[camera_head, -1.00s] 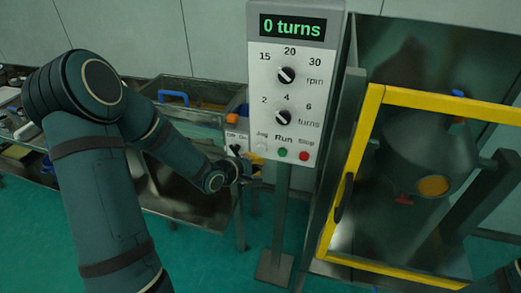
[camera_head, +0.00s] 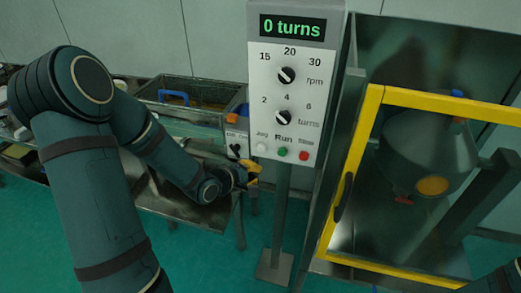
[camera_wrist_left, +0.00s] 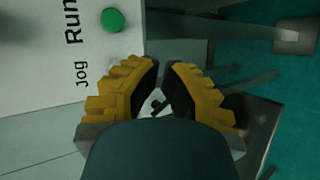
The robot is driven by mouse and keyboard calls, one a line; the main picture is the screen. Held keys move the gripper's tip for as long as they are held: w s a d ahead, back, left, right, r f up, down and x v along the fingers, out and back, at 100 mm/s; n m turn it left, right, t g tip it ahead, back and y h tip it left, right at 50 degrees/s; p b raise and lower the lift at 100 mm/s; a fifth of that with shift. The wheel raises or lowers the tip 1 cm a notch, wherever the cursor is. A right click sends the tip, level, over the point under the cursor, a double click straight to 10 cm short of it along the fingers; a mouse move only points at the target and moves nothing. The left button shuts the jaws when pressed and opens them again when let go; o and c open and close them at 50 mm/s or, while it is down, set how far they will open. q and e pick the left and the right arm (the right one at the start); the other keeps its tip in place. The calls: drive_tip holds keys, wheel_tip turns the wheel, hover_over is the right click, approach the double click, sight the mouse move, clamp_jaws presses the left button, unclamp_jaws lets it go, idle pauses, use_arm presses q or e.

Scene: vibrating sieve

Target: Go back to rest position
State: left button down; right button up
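My left arm reaches in from the left in the head view. Its gripper (camera_head: 252,174) is beside the lower part of the control panel (camera_head: 286,85), in front of the metal bench. In the left wrist view its yellow fingers (camera_wrist_left: 164,66) stand a narrow gap apart, with nothing held between them. The panel face (camera_wrist_left: 65,60) and its green Run button (camera_wrist_left: 112,20) show just beyond the fingers at upper left. My right gripper is out of the picture; only a dark piece of an arm shows at the lower right corner.
The panel display reads "0 turns". A yellow-framed guard (camera_head: 366,130) encloses the sieve machine (camera_head: 425,150) at right. A metal bench (camera_head: 205,212) with a bin (camera_head: 190,88) and blue handle stands behind my left arm. Green floor is open in front.

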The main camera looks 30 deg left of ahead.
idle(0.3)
use_arm(q)
drive_tip(key=s+d+f+m+g+h, duration=0.1)
drive_tip(key=s+d+f+m+g, duration=0.25)
drive_tip(key=d+f, duration=0.3)
drive_tip(key=s+d+f+m+g, duration=0.2)
drive_tip(key=d+f+m, duration=0.2)
drive_tip(key=d+f, duration=0.25)
drive_tip(key=s+d+f+m+g, duration=0.5)
drive_tip(key=s+d, duration=0.3)
drive_tip(key=s, duration=0.2)
drive_tip(key=shift+f+m, duration=0.6)
drive_tip(key=shift+m, duration=0.15)
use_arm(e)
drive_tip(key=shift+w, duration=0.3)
use_arm(q)
drive_tip(key=shift+d, duration=0.1)
